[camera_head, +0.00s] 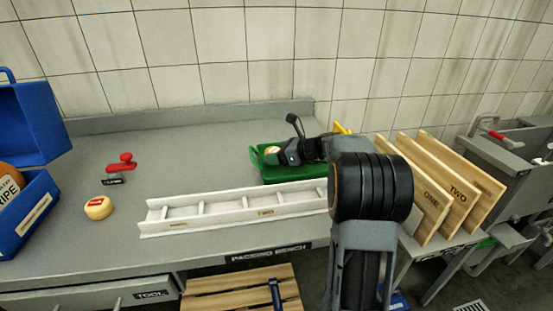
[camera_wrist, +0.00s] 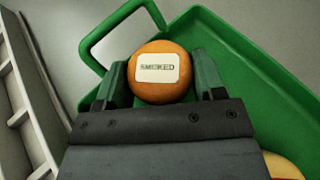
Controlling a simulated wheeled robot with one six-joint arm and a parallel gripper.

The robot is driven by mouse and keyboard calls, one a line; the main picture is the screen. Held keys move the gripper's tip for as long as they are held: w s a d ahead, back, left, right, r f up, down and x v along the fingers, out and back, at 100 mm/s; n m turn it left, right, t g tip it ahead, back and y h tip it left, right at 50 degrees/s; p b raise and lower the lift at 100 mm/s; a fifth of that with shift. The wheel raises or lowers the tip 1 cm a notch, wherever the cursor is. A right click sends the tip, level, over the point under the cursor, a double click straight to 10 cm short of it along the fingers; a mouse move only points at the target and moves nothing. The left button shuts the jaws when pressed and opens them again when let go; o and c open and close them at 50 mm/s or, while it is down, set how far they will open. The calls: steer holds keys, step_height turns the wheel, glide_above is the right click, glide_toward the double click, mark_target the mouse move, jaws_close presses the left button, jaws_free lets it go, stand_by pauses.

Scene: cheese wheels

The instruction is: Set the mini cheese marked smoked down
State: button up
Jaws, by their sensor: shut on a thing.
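The mini cheese marked smoked (camera_wrist: 158,88) is a small orange wheel with a white label, seen in the wrist view between the two fingers of my gripper (camera_wrist: 162,80). In the head view the cheese (camera_head: 272,149) shows as a small pale-orange shape at the tip of my gripper (camera_head: 276,153). My gripper is shut on it. The cheese is over the left part of a green tray (camera_wrist: 224,40), near its handle. The tray also shows in the head view (camera_head: 290,175). I cannot tell whether the cheese touches the tray floor.
A red and yellow piece (camera_wrist: 283,166) lies in the tray's corner. A white divided rack (camera_head: 240,211) lies in front of the tray. A yellow cheese (camera_head: 98,207), a red stamp-like object (camera_head: 121,163) and a blue box (camera_head: 28,215) stand left. Wooden boards (camera_head: 428,195) stand right.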

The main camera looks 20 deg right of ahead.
steer(key=shift+f, duration=0.7)
steer(key=shift+f, duration=0.2)
steer(key=o, duration=1)
steer(key=shift+r, duration=0.1)
steer(key=shift+r, duration=0.25)
steer(key=p+v, duration=0.1)
steer(key=v, duration=1.1)
steer(key=shift+f, duration=0.1)
steer(key=shift+a, duration=0.1)
